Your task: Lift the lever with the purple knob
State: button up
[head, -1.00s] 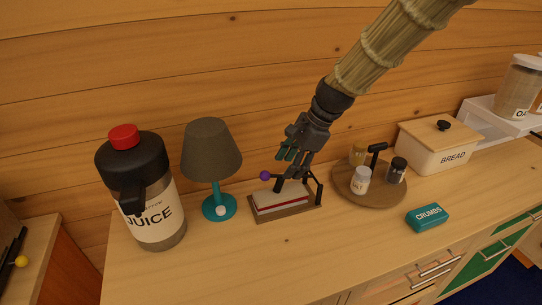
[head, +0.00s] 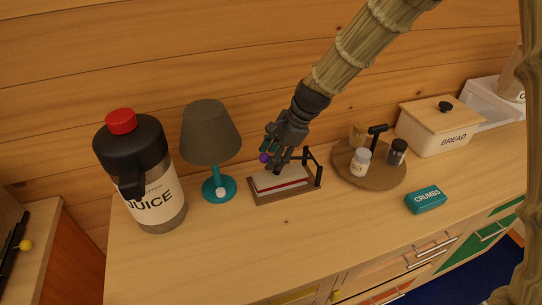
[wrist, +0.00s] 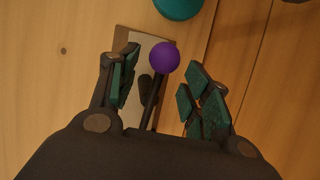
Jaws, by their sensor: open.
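The purple knob (head: 264,157) is a small ball on the end of a thin dark lever. No closed contact shows. In the head view my gripper (head: 272,147) is right at the knob, above the holder's left end, and partly hides the lever.
A teal lamp (head: 218,188) with a grey shade stands close left of the holder, with a juice jug (head: 160,200) beyond it. A round tray (head: 363,179) with jars is at right, then a crumbs box (head: 426,199) and bread box (head: 435,146). The counter front is clear.

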jog(key=shift+s+a+f, duration=0.1)
jog(key=shift+s+a, duration=0.05)
jog(key=shift+s, duration=0.15)
jog(key=shift+a+f, duration=0.1)
jog(key=shift+f, duration=0.1)
jog(key=shift+w+f, duration=0.45)
jog(key=shift+f, duration=0.05)
jog(key=shift+s+r, duration=0.2)
jog(key=shift+c, duration=0.8)
grip_shut()
jog(key=shift+a, duration=0.1)
